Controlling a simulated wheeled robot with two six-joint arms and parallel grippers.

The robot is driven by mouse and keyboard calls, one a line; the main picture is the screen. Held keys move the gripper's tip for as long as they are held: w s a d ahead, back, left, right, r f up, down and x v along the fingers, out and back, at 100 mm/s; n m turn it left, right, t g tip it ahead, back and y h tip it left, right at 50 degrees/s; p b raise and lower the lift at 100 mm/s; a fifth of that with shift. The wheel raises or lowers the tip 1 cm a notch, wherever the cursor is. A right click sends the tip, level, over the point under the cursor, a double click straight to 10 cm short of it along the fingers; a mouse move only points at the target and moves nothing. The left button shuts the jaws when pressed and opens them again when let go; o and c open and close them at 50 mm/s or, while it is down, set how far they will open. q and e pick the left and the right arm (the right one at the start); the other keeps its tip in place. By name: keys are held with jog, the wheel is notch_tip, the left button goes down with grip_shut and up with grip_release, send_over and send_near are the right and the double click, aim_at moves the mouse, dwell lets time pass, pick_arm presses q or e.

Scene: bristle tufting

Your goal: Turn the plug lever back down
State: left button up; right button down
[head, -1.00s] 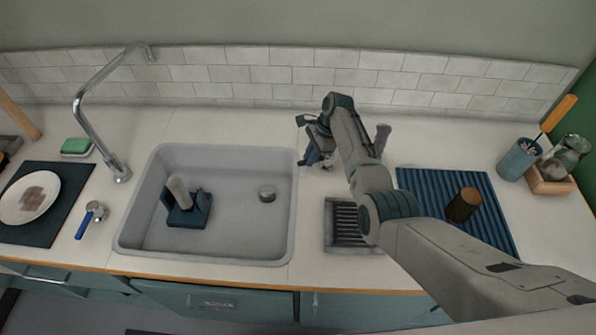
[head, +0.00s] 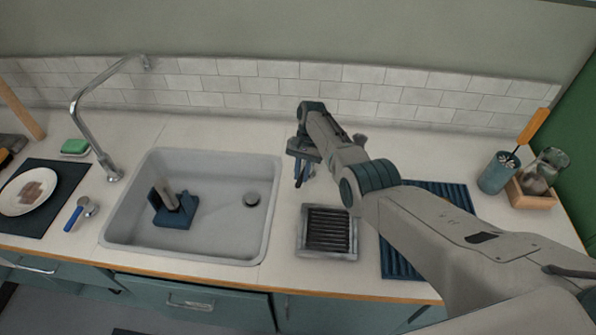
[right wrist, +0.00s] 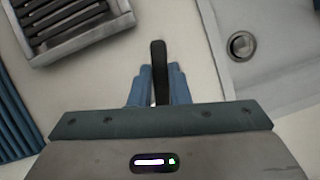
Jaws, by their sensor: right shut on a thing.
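The plug lever (right wrist: 158,65) shows in the right wrist view as a slim dark bar with a rounded end. My right gripper (right wrist: 158,88) is shut on it, with a blue finger on each side. In the head view my right gripper (head: 302,178) points down at the counter just right of the sink; I cannot make out the lever there. The round sink plug (head: 252,199) sits in the right part of the sink floor, and it also shows in the right wrist view (right wrist: 241,46). My left gripper is out of view.
The grey sink (head: 222,232) holds a blue stand (head: 176,212) with a pale upright piece. A slatted metal tray (head: 328,254) lies in front of my gripper. A blue ribbed mat (head: 400,262) is partly behind my arm. A tap (head: 90,135) stands at the left.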

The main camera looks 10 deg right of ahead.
jog(key=shift+s+d+n+h, duration=0.15)
jog(key=shift+d+n+h, duration=0.2)
jog(key=shift+n, duration=0.35)
jog(key=shift+s+d+r+n, duration=0.1)
jog(key=shift+d+n, duration=0.2)
jog(key=shift+n, duration=0.4)
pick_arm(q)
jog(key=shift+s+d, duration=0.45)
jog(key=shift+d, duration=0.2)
pick_arm(e)
jog(key=shift+d+n+h, duration=0.15)
jog(key=shift+n+h, duration=0.15)
jog(key=shift+h, duration=0.05)
jog(key=c, duration=1.4)
grip_release()
jog(key=shift+s, duration=0.1)
jog(key=shift+o, duration=0.2)
